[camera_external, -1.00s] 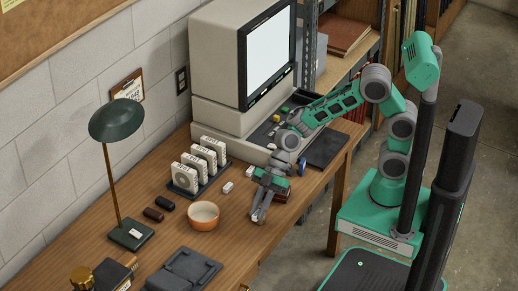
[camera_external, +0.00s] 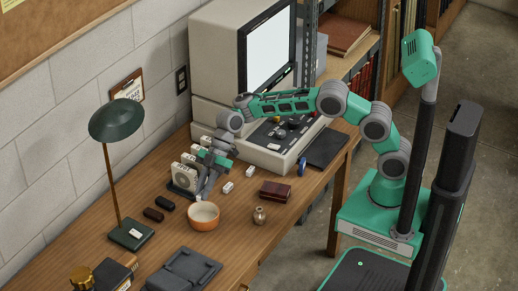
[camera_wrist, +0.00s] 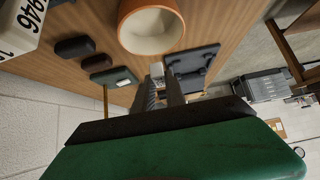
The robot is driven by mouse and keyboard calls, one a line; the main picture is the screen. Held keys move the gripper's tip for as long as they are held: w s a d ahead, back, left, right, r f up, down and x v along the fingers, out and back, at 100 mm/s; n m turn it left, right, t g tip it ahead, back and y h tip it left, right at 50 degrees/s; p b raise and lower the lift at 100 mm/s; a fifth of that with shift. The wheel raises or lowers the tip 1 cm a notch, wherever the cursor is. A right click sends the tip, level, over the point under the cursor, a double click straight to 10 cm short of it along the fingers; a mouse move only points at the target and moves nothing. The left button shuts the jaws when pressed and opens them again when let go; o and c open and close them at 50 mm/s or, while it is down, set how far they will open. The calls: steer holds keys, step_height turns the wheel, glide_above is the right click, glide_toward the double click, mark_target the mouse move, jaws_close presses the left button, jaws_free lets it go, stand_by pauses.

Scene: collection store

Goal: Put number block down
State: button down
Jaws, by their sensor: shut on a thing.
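My gripper (camera_external: 203,193) points down at the front end of the dark rack (camera_external: 178,188) on the desk, left of two small white blocks (camera_external: 228,187) (camera_external: 250,171). In the wrist view, its fingers (camera_wrist: 163,82) are close together on a small pale piece (camera_wrist: 157,70), which looks like the number block. Its number cannot be read. The outside view hides this piece behind the fingers. White numbered units (camera_external: 190,168) stand in the rack, partly covered by my gripper.
An orange bowl (camera_external: 203,217) is close in front of my gripper. A small vase (camera_external: 260,215) and dark red box (camera_external: 275,191) stand right. A computer (camera_external: 225,75) is behind.

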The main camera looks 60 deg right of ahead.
steer(key=b, duration=0.5)
glide_above(205, 219)
step_height(205, 219, down, 8)
steer(key=shift+s, duration=0.15)
steer(key=c, duration=1.3)
jaws_free()
steer(key=shift+p, duration=0.3)
step_height(205, 219, up, 7)
steer(key=p, duration=0.4)
steer(key=shift+r+p, duration=0.15)
steer(key=shift+p, duration=0.2)
